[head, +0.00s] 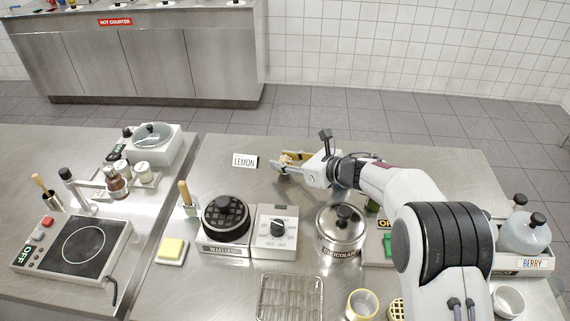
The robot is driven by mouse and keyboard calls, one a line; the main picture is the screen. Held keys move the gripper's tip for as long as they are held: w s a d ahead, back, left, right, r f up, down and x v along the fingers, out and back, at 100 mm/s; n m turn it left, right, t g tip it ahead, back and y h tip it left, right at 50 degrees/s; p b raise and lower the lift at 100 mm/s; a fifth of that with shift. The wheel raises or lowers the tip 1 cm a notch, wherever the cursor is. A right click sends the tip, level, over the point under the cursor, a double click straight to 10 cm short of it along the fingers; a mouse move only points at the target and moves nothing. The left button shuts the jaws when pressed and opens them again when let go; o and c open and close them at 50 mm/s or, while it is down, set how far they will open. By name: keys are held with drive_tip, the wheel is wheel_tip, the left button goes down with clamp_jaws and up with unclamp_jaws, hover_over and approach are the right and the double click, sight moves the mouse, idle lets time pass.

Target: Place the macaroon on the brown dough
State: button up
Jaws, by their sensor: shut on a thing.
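My gripper (284,162) is at the back of the middle steel counter, just right of the LEMON sign. It is shut on a small tan thing (289,156), which I take to be the macaroon. The fingers partly hide it, and its shape is too small to make out. I cannot pick out the brown dough with certainty in the head view.
The LEMON sign (244,161) stands close left of my gripper. In front are a waffle iron (226,215), a dial box (277,228), a lidded chocolate pot (341,230) and a wire rack (290,299). A berry pot (524,234) is at right. Bare counter surrounds the sign.

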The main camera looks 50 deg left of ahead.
drive_tip(key=shift+f, duration=0.7)
drive_tip(key=shift+f, duration=0.15)
drive_tip(key=o, duration=0.9)
drive_tip(key=shift+d, duration=0.1)
drive_tip(key=shift+v, duration=1.15)
drive_tip(key=shift+w+d+r, duration=0.1)
drive_tip(key=shift+r, duration=1.7)
drive_tip(key=shift+d+r, duration=0.1)
drive_tip(key=shift+r, duration=1.7)
